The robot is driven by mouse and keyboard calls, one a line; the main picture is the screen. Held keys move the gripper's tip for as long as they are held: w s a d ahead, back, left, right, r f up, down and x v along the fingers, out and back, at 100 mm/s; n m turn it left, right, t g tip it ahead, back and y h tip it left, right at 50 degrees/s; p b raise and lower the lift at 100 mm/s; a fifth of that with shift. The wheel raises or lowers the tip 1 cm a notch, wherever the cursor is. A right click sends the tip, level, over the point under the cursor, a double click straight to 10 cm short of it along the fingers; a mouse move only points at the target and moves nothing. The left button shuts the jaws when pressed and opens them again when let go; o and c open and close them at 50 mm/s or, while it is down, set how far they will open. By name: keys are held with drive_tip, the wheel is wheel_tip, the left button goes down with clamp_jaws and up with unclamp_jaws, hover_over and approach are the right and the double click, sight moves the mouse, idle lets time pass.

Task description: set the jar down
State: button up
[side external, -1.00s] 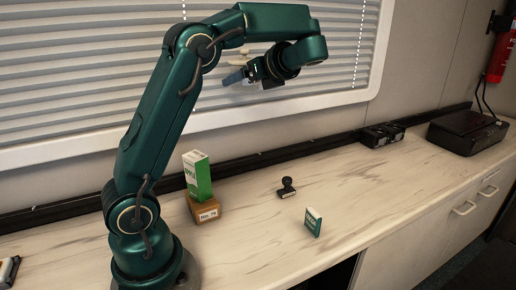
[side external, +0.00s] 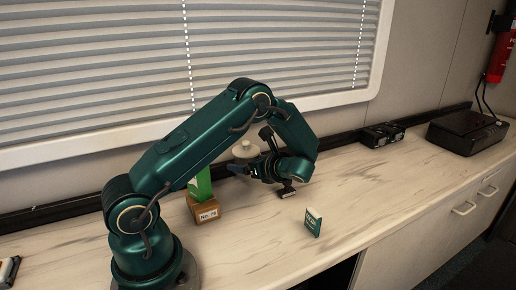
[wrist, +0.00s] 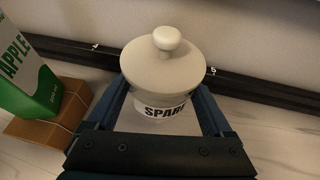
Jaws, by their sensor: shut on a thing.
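In the side view my gripper (side external: 242,167) is shut on the jar (side external: 245,149), beside the green and white carton. Whether the jar's base touches the counter (side external: 365,190) cannot be told.
The green and white carton (side external: 201,183) stands on a brown box (side external: 206,210) close to the left of the jar. A dark stamp (side external: 286,192) and a teal packet (side external: 313,221) stand to the right. Black devices (side external: 382,135) sit at the back.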

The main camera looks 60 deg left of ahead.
sight(247, 187)
drive_tip(key=shift+f, duration=2.5)
drive_tip(key=shift+f, duration=0.15)
drive_tip(key=o, duration=1.3)
drive_tip(key=shift+o, duration=0.2)
